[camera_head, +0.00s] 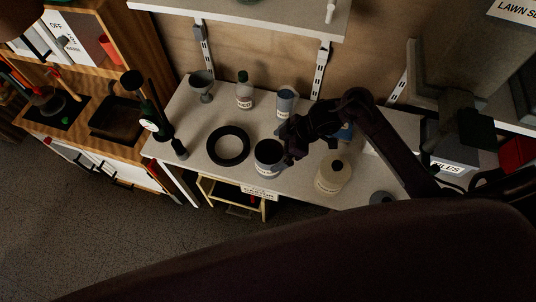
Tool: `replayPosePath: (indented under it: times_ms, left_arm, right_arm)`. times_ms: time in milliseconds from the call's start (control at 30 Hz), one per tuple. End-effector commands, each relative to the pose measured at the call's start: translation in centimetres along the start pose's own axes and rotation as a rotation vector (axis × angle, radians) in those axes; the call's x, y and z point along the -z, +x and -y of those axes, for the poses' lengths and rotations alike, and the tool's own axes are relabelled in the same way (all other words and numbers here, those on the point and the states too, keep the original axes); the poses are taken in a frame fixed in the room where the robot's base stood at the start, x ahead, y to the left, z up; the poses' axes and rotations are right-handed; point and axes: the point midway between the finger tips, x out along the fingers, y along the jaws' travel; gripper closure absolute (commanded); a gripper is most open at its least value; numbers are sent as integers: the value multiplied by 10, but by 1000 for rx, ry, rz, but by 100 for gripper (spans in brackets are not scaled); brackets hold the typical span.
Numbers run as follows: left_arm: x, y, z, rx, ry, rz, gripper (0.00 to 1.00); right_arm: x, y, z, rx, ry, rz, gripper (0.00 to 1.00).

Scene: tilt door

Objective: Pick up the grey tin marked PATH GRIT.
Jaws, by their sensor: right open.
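A dark grey-blue open-topped tin (268,160) with a pale label stands near the front edge of the bench. A second blue-grey tin (286,102) with a label stands farther back. Both labels are too small to read, so I cannot tell which is marked PATH GRIT. My right gripper (287,146) is open at the right side of the front tin, its fingers close to the rim. Whether they touch it is unclear in the dark picture. My left gripper is not in view.
On the bench (212,118) are a black ring (228,145), a cream jug (333,174), a capped bottle (244,92) and a grey goblet-shaped thing (202,86). A white shelf (250,17) overhangs the back.

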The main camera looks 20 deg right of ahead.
Motion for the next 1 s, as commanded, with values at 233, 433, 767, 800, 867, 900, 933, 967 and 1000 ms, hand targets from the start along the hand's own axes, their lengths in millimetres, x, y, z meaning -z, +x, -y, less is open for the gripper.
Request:
replayPosePath:
  times_ms: [233, 433, 767, 800, 867, 900, 933, 967, 1000]
  left_arm:
    - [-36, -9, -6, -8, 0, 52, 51]
    - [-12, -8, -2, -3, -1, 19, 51]
    - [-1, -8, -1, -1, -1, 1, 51]
    - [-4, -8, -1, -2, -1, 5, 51]
    - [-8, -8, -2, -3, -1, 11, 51]
    - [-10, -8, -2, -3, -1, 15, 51]
    - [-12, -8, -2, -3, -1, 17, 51]
    - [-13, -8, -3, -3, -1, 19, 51]
    - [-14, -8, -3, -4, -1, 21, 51]
  right_arm:
    - [3, 36, -1, 2, 3, 0, 0]
    - [2, 51, -2, -2, -1, 1, 0]
    - [2, 51, -2, -2, -1, 2, 18]
    - [2, 51, -2, -2, -1, 2, 24]
    - [2, 51, -2, -2, -1, 2, 31]
    - [2, 51, -2, -2, -1, 2, 37]
    - [2, 51, -2, -2, -1, 2, 41]
    - [2, 51, -2, -2, -1, 2, 44]
    - [2, 51, -2, -2, -1, 2, 50]
